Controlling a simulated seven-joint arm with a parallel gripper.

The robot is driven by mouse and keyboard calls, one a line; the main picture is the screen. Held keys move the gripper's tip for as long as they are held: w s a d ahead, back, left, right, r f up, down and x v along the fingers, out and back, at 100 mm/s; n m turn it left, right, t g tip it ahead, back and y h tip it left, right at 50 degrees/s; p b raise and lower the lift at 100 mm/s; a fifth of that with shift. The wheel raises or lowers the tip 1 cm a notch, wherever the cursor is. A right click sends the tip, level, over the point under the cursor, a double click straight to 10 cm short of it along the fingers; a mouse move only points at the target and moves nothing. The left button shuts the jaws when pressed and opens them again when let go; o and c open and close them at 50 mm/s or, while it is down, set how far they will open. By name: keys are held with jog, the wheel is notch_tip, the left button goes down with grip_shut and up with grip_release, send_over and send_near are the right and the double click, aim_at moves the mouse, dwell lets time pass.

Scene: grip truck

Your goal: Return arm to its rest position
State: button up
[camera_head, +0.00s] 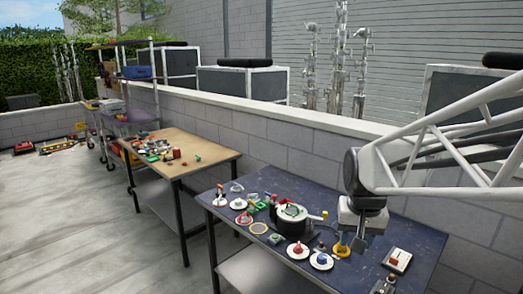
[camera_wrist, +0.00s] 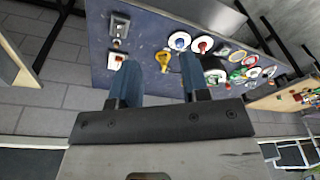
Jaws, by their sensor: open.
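My gripper (camera_head: 357,246) hangs over the right part of the blue table (camera_head: 412,238) at the end of my white arm. In the wrist view its two blue fingers stand apart, with nothing between them (camera_wrist: 161,68). A yellow item (camera_head: 341,249) lies close to the gripper in the head view. It also shows just beyond the fingers in the wrist view (camera_wrist: 163,59). I cannot tell the exact height of the gripper above the table.
A pot (camera_head: 291,221) stands mid-table, with small plates (camera_head: 321,261) in front. A box with a red button (camera_head: 397,260) is at the right. A wooden table (camera_head: 205,147) with small items stands farther left. A block wall (camera_head: 300,145) runs behind; grey floor (camera_head: 80,215) lies open at left.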

jog(key=s+a+f+n, duration=0.1)
jog(key=s+a+n, duration=0.1)
jog(key=s, duration=1.5)
jog(key=shift+s+a+t, duration=0.15)
jog(key=shift+a+t, duration=0.1)
jog(key=shift+t, duration=0.15)
dwell(1.1)
